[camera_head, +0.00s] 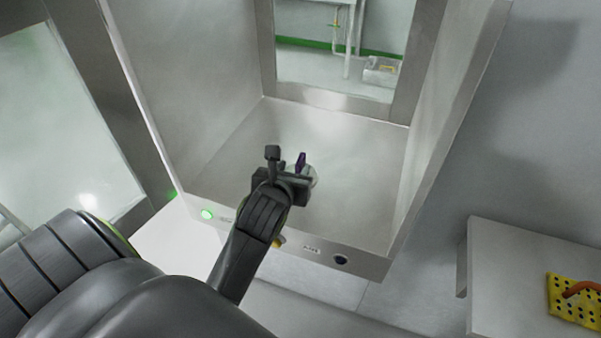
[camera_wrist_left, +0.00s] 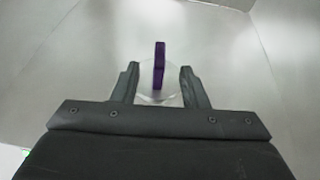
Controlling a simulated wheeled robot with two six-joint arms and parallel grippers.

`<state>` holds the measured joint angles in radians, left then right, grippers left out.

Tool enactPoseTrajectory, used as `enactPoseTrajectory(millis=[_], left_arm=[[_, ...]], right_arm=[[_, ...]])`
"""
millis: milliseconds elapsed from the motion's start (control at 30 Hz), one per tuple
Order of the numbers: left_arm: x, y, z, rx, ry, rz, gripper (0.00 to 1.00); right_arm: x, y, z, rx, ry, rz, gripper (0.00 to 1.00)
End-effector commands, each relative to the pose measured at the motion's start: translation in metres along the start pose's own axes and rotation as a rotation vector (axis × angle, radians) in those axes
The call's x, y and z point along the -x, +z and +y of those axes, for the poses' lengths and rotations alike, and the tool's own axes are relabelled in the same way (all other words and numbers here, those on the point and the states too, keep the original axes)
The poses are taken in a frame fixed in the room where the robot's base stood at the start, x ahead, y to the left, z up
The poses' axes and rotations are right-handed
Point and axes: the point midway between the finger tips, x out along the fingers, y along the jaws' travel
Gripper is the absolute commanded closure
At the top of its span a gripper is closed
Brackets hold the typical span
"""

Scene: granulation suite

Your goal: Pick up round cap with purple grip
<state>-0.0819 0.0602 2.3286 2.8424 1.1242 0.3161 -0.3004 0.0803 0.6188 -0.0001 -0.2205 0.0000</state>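The round cap (camera_head: 313,180) lies on the floor of a steel chamber, mostly hidden behind my left gripper (camera_head: 289,170) in the head view. Its upright purple grip (camera_head: 301,160) shows just past the fingers. In the left wrist view, the pale, see-through disc of the cap (camera_wrist_left: 149,94) lies ahead of the palm, and the purple grip (camera_wrist_left: 159,66) stands up between the two fingers. My left gripper (camera_wrist_left: 157,82) is open, with a gap on both sides of the purple grip. My right gripper is not in view.
The steel chamber (camera_head: 360,150) has walls left and right, a window at the back and a front lip with a lit green button (camera_head: 207,214) and a dark knob (camera_head: 341,260). A side table (camera_head: 510,270) at right holds a yellow perforated block (camera_head: 573,302).

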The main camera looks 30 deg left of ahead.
Motion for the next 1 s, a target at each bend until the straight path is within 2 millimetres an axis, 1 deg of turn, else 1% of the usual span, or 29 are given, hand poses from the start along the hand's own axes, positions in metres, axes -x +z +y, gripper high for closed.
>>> enactPoseTrajectory(millis=[33,100,200,300,533,800,900,1000], left_arm=[[-0.009,0.001,0.000,-0.004,0.001,0.002,0.60],[-0.020,0.001,0.000,-0.003,0.001,0.001,0.60],[-0.033,0.001,0.000,-0.002,0.000,0.000,0.60],[-0.041,0.000,0.000,-0.001,0.000,0.000,0.60],[-0.053,-0.002,0.000,0.000,0.001,0.002,0.60],[-0.085,-0.007,0.000,-0.002,0.001,0.000,0.60],[-0.093,-0.007,0.000,-0.001,0.000,-0.001,0.60],[-0.097,-0.007,0.000,0.000,0.000,-0.001,0.60]], right_arm=[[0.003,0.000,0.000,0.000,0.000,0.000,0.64],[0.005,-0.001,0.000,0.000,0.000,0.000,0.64],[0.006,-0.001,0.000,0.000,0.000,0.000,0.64],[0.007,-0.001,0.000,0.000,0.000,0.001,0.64],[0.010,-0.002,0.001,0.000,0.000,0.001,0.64],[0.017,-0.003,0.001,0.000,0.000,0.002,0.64],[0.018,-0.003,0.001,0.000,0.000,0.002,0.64],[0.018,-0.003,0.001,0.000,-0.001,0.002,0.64]])
